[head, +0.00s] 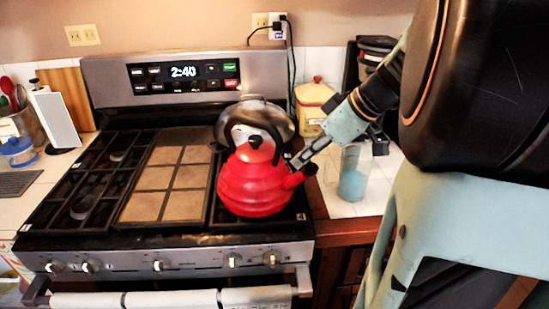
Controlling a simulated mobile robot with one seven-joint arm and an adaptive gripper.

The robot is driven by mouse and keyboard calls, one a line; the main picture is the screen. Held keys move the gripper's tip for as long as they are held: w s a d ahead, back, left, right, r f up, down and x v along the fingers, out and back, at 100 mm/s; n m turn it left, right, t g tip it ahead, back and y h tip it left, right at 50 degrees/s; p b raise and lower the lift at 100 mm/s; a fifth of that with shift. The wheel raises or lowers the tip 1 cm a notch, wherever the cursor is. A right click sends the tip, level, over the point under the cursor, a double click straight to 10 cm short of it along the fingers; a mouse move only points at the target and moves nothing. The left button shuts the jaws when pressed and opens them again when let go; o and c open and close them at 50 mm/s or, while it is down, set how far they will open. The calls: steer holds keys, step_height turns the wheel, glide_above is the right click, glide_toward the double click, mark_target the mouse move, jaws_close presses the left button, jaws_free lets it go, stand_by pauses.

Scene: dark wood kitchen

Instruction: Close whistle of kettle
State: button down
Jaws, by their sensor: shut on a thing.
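The red kettle (252,190) stands upright on the right front burner of the stove (170,190). Its black handle (252,112) arches over the lid. Its spout (292,181) points right, with a dark whistle cap (310,169) at the tip. My gripper (296,164) reaches in from the right, with its fingertips at the spout beside the whistle. It appears shut on the whistle, but the fingers hide part of the contact. I cannot tell whether the whistle is open or closed.
A metal pot (255,108) stands behind the kettle. Utensils and a blue-lidded container (19,152) are at far left.

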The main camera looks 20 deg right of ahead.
steer(key=shift+s+d+f+t+y+b, duration=0.2)
steer(key=shift+t+y+b, duration=0.4)
steer(key=shift+b, duration=1.6)
steer(key=shift+s+d+f+t+y+b, duration=0.15)
steer(key=shift+f+t+y+b, duration=0.4)
steer(key=shift+b, duration=1.6)
steer(key=shift+s+r+t+b, duration=0.1)
steer(key=shift+r+t+b, duration=0.4)
steer(key=shift+b, duration=0.75)
steer(key=shift+r+t+y+b, duration=0.15)
steer(key=shift+t+y+b, duration=0.15)
steer(key=shift+b, duration=0.25)
steer(key=c, duration=2)
jaws_free()
steer(key=v, duration=1.2)
